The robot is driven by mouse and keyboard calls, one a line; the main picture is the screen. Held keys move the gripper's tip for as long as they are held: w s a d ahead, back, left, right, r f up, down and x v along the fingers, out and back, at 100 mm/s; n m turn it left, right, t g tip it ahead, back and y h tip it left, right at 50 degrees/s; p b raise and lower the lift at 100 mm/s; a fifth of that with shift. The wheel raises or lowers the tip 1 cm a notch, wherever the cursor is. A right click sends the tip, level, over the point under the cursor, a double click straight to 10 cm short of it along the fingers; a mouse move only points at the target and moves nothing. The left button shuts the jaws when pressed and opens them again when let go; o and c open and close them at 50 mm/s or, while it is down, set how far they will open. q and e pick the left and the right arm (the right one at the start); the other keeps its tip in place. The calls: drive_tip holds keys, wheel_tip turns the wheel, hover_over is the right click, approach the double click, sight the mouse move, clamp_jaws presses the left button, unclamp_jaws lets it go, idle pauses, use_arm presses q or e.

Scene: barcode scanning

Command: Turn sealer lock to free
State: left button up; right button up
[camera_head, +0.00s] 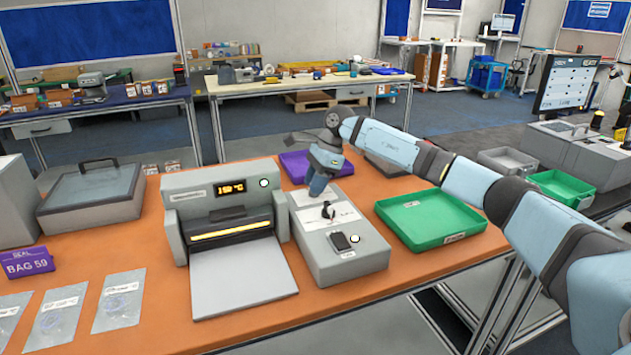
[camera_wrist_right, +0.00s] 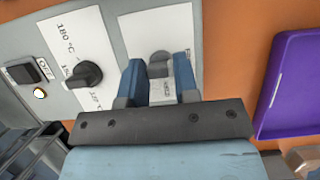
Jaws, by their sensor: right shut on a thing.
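The sealer (camera_head: 228,205) stands on the orange bench with a lit 150 °C display. Beside it is its grey control box (camera_head: 335,262) with a black dial (camera_head: 328,211) and a rocker switch (camera_head: 341,241). My right gripper (camera_head: 316,192) points down at the box's far end. In the right wrist view, its blue fingers (camera_wrist_right: 160,70) are shut on the small grey sealer lock (camera_wrist_right: 159,57), which sits on a white plate. The lock's lower part is between the fingers, and its small lettering is unclear. The dial (camera_wrist_right: 83,74) and the OFF-marked switch (camera_wrist_right: 22,73) are to the left. My left gripper is out of view.
A purple tray (camera_head: 297,165) lies just behind the gripper; it also shows at the right in the wrist view (camera_wrist_right: 285,110). A green tray (camera_head: 430,219) is right of the control box.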

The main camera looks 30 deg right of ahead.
drive_tip(key=shift+r, duration=0.1)
idle(0.3)
drive_tip(key=o, duration=0.9)
drive_tip(key=p+v, duration=0.1)
drive_tip(key=v, duration=1.2)
drive_tip(key=shift+d+r, duration=0.25)
drive_tip(key=shift+r, duration=0.05)
drive_tip(key=shift+s+f, duration=0.1)
